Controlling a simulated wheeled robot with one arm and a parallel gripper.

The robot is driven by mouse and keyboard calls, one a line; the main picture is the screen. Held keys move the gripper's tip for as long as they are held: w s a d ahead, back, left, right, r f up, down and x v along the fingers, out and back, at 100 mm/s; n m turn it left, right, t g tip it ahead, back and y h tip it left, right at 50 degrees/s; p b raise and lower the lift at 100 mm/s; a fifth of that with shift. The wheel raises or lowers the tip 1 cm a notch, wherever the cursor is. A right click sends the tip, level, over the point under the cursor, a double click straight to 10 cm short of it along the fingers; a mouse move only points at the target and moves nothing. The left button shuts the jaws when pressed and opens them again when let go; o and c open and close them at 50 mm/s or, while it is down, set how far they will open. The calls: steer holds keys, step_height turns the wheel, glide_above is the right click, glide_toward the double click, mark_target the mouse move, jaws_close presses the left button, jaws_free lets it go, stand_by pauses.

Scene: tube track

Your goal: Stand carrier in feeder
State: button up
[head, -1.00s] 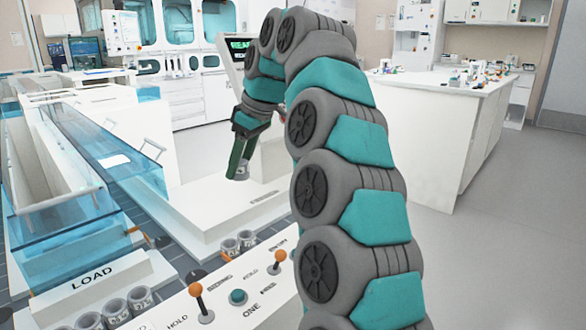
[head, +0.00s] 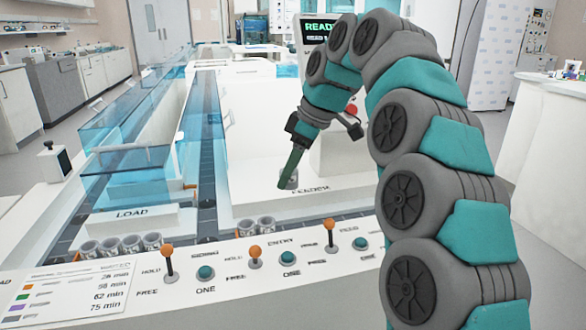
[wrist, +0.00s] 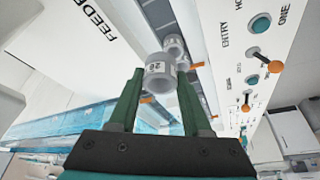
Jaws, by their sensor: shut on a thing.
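My gripper (head: 287,179) is shut on a grey, ring-like carrier (head: 289,182), held between the tips of its long green fingers. In the wrist view the carrier (wrist: 160,74) is clearer, with a white number label facing the camera and my fingers (wrist: 158,85) on both sides. In the head view the carrier is over the white feeder block (head: 245,199), near its printed name. I cannot tell whether it touches the block. The feeder's white face with its lettering (wrist: 95,15) shows at upper left in the wrist view.
Two grey carriers (head: 257,227) stand on the dark track before the feeder. Several more (head: 121,245) stand by the LOAD block (head: 135,219). A panel with orange-knobbed levers (head: 255,252) and teal buttons runs along the front. Clear blue walls (head: 135,158) line the left track. A READY screen (head: 320,28) stands behind.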

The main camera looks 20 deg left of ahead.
step_height(320, 180, down, 2)
steer(key=b, duration=0.4)
glide_above(285, 229)
steer(key=d, duration=0.1)
steer(key=shift+d+f, duration=0.1)
steer(key=shift+f, duration=3.9)
steer(key=shift+d+f, duration=0.1)
steer(key=shift+f, duration=0.75)
